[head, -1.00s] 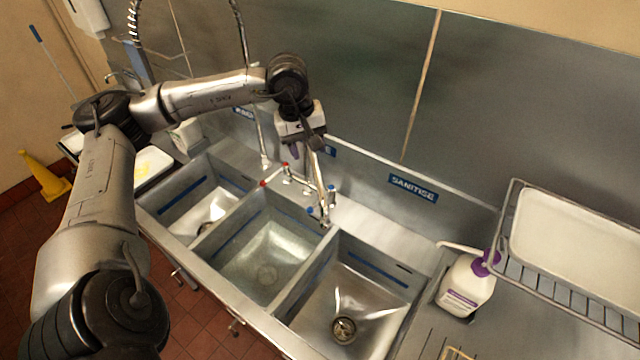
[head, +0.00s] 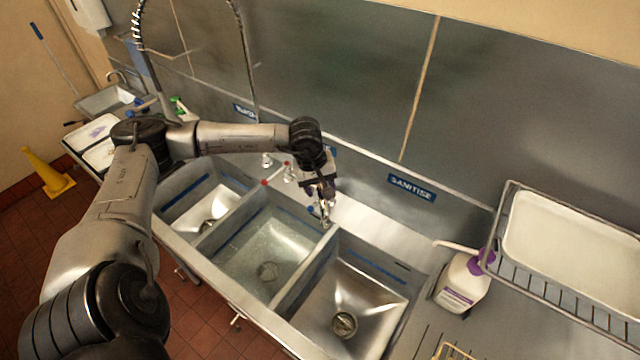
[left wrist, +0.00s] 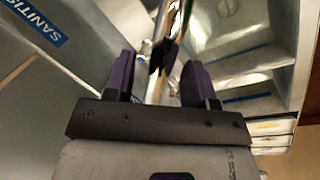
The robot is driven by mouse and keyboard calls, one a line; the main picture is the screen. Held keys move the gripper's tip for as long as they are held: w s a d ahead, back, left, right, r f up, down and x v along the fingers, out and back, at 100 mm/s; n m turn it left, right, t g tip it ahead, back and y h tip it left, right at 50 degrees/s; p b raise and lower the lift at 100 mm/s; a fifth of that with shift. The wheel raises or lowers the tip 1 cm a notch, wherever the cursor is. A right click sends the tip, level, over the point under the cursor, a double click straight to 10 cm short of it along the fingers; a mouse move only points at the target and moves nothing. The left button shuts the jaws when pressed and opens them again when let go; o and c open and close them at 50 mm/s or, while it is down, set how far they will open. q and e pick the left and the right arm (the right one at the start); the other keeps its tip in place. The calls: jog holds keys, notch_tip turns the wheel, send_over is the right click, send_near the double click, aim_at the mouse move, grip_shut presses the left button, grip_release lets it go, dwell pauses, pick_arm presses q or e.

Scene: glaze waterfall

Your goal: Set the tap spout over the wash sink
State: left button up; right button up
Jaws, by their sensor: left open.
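The tap (head: 288,172) stands behind the sinks, with a red lever on its left. Its spout (head: 326,217) ends near the divider between the middle and right basins; my gripper hides most of it. My left gripper (head: 322,192) is at the spout, pointing down. In the left wrist view my gripper (left wrist: 157,75) is open, its two purple fingers apart, with the spout seeming to lie between them; contact is unclear. The left basin (head: 185,207) has a blue label behind it that is hard to read, so I cannot tell for sure which is the wash sink.
The middle basin (head: 262,255) holds water; the right basin (head: 350,300) looks empty under a SANITISE label (head: 411,187). A white bottle with a purple cap (head: 463,283) and a rack with a white tray (head: 570,240) stand right. A tall hose (head: 246,60) rises behind the left basin.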

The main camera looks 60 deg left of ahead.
pick_arm(q)
jog(key=shift+c, duration=0.4)
grip_shut()
